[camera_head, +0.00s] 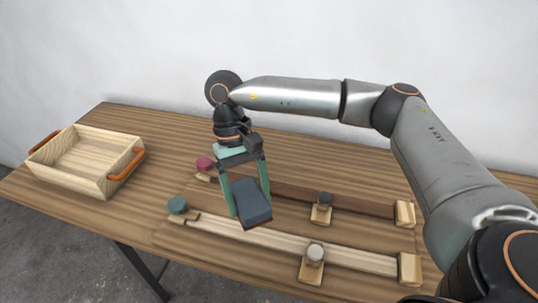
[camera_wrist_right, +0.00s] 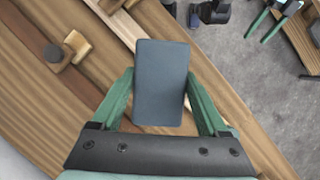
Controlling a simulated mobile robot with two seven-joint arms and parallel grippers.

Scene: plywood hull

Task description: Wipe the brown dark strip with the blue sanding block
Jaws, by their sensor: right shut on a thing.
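The blue sanding block (camera_head: 254,204) is a dark blue-grey slab between the green fingers of my right gripper (camera_head: 251,202), which is shut on it. It also shows in the right wrist view (camera_wrist_right: 161,82), upright between the fingers. The block is held over the space between the two strips. The brown dark strip (camera_head: 290,192) is the rear one, running left to right behind the block; the gripper hides part of its left portion. In the right wrist view my left gripper (camera_wrist_right: 268,25) shows at the upper right, its green fingers apart and empty.
A pale strip (camera_head: 345,253) lies in front, parallel to the dark one. Knobbed wooden clamps (camera_head: 321,213) (camera_head: 312,267) and end blocks (camera_head: 404,213) (camera_head: 410,268) stand along the strips. A wooden crate (camera_head: 112,187) with orange handles sits at the left.

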